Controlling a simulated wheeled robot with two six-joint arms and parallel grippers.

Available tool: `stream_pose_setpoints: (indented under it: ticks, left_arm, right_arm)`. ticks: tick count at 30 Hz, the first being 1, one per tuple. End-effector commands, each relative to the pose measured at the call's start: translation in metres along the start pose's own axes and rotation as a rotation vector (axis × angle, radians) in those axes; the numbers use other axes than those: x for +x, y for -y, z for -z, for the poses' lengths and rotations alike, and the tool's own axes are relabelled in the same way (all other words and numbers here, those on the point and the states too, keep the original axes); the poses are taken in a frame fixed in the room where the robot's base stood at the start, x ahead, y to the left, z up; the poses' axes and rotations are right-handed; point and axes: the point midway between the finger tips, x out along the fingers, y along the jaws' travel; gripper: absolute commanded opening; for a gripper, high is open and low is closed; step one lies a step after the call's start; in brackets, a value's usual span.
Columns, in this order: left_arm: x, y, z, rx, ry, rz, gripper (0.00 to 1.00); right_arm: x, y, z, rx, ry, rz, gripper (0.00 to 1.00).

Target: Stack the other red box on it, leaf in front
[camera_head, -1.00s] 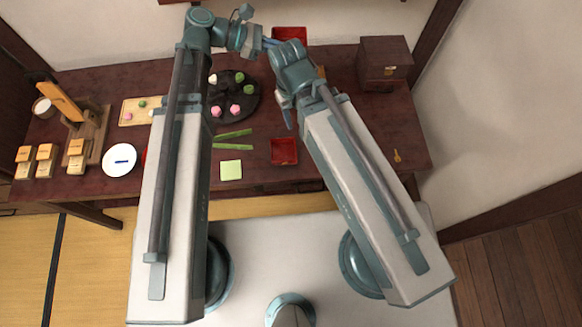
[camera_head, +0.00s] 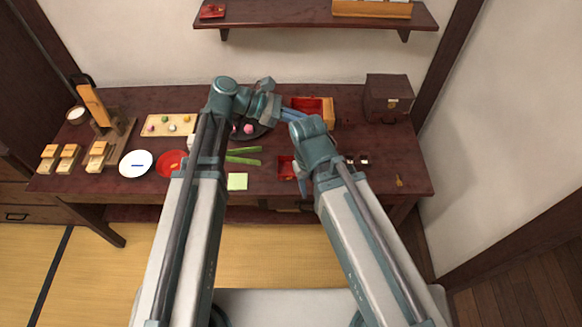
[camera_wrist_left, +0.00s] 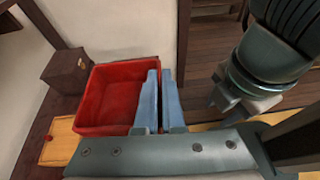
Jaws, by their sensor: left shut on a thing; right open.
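A red box (camera_head: 308,104) is at the back of the table; in the left wrist view it shows as an open red box (camera_wrist_left: 112,98). My left gripper (camera_head: 292,115) is shut on its side wall; its blue fingers (camera_wrist_left: 160,100) show in the wrist view. Another red box (camera_head: 286,167) sits near the front of the table, partly covered by my right arm. My right gripper (camera_head: 302,184) is open beside that box, its fingers partly hidden. Green leaf strips (camera_head: 244,155) lie left of that box.
A wooden board (camera_wrist_left: 57,145) is below the held box. A dark chest (camera_head: 388,98) stands at back right. A dark plate (camera_head: 262,131) with sweets is partly behind my left arm. A white plate (camera_head: 136,164) and red bowl (camera_head: 170,163) are left. A shelf (camera_head: 290,16) hangs above.

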Motion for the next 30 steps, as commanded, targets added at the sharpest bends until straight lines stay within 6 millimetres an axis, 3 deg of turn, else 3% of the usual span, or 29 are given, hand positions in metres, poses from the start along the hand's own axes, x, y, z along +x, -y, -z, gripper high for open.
stream_pose_setpoints:
  ticks: [1,15,22,30]
  left_arm:
    - [0.010,-0.005,0.033,-0.002,0.000,-0.005,0.00]
    - [0.035,-0.035,0.170,-0.015,0.000,-0.041,0.00]
    - [0.041,-0.044,0.210,-0.019,0.000,-0.053,0.00]
    - [0.042,-0.047,0.222,-0.021,0.000,-0.057,0.00]
  right_arm:
    - [0.034,0.003,0.002,0.000,0.000,0.000,0.50]
    - [0.169,0.016,0.010,0.000,0.000,0.000,0.50]
    - [0.209,0.020,0.012,0.000,0.000,0.000,0.50]
    - [0.220,0.021,0.013,0.000,0.000,0.000,0.50]
